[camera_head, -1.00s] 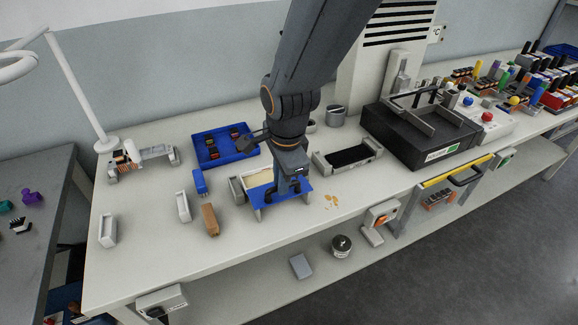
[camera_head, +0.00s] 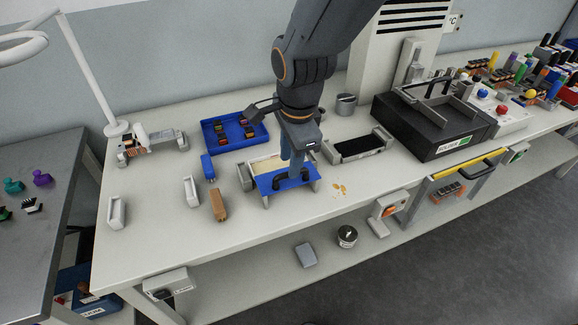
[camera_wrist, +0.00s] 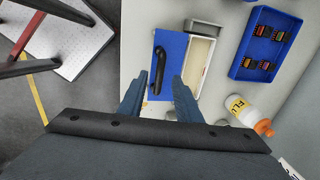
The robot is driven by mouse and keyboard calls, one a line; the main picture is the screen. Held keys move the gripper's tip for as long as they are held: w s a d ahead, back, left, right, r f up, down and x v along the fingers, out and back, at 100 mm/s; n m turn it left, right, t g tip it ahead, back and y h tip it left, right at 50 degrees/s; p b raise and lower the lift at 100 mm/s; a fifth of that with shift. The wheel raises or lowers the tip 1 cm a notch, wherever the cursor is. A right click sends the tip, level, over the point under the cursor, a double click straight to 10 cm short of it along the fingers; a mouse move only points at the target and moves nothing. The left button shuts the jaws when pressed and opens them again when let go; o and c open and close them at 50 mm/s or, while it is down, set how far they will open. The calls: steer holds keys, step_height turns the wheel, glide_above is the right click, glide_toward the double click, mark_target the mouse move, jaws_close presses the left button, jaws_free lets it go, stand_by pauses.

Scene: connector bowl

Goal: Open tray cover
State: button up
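The blue tray cover (camera_head: 283,181) has a black arched handle (camera_wrist: 160,68). It lies over the front part of a pale tray (camera_wrist: 201,64); a cream interior strip shows uncovered behind it. My gripper (camera_head: 291,168) points down just over the cover, by the handle. In the wrist view my gripper (camera_wrist: 159,77) is open, its two blue-grey fingers apart with the handle lying beyond the gap between them. Nothing is held between the fingers. The exact height gap to the handle cannot be told.
A blue bin (camera_head: 234,131) with small connectors stands behind the tray. A flux bottle (camera_wrist: 243,112) is close by in the wrist view. A brown block (camera_head: 218,205) and white holders stand left. A grey holder (camera_head: 357,144) and black box (camera_head: 432,122) stand right.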

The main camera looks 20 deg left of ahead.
steer(key=shift+s+d+r+b, duration=0.15)
steer(key=shift+s+r, duration=0.05)
steer(key=shift+r, duration=0.9)
steer(key=shift+s+d+r+b, duration=0.15)
steer(key=shift+r, duration=0.9)
steer(key=d+f+n, duration=0.1)
steer(key=d+n, duration=0.2)
steer(key=d, duration=0.8)
steer(key=s+d+f+n+h, duration=0.1)
steer(key=d+f+n, duration=0.1)
steer(key=d, duration=1)
steer(key=s+d+f+n, duration=0.1)
steer(key=d+n, duration=0.4)
steer(key=d, duration=0.6)
steer(key=shift+s+d+f, duration=0.25)
steer(key=shift+f, duration=0.2)
